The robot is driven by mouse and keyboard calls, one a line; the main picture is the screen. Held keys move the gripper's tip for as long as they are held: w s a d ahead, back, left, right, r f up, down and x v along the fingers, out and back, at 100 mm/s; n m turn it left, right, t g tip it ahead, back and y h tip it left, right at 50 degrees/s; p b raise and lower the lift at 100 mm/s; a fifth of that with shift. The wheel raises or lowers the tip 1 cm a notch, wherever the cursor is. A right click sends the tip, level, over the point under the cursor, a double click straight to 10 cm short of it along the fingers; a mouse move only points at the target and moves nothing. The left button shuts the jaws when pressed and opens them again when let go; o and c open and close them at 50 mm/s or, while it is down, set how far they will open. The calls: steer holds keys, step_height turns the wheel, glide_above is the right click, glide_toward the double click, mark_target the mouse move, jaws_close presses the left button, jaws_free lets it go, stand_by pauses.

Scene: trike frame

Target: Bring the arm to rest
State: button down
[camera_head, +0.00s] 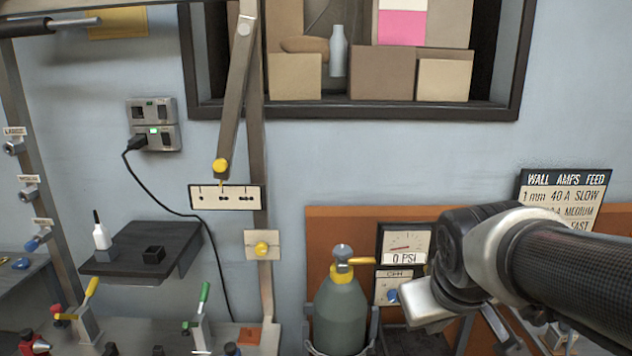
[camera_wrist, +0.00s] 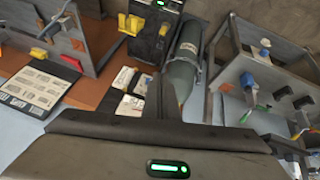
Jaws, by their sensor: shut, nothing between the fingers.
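My arm (camera_head: 570,265) reaches in from the right edge in the head view. Its wrist is in front of the lower right of the wall, right of the gas cylinder. In the wrist view my gripper (camera_wrist: 160,95) is shut and empty, with its dark fingers together above the wide hand body. The fingertips cannot be made out in the head view. No contact between the gripper and any thing shows.
A green-grey gas cylinder (camera_head: 340,308) with a yellow valve stands beside a gauge (camera_head: 403,243) reading 0 PSI. An upright post (camera_head: 258,150), a small dark shelf (camera_head: 143,250) and toggle clamps (camera_head: 200,318) are to the left. Open wall lies between post and sign (camera_head: 565,195).

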steer(key=s+a+r+m+y, duration=0.2)
steer(key=s+a, duration=0.2)
steer(key=s, duration=0.4)
step_height(320, 180, up, 18)
steer(key=p, duration=1.8)
steer(key=shift+s+a, duration=0.15)
steer(key=shift+s, duration=0.1)
steer(key=shift+f, duration=0.1)
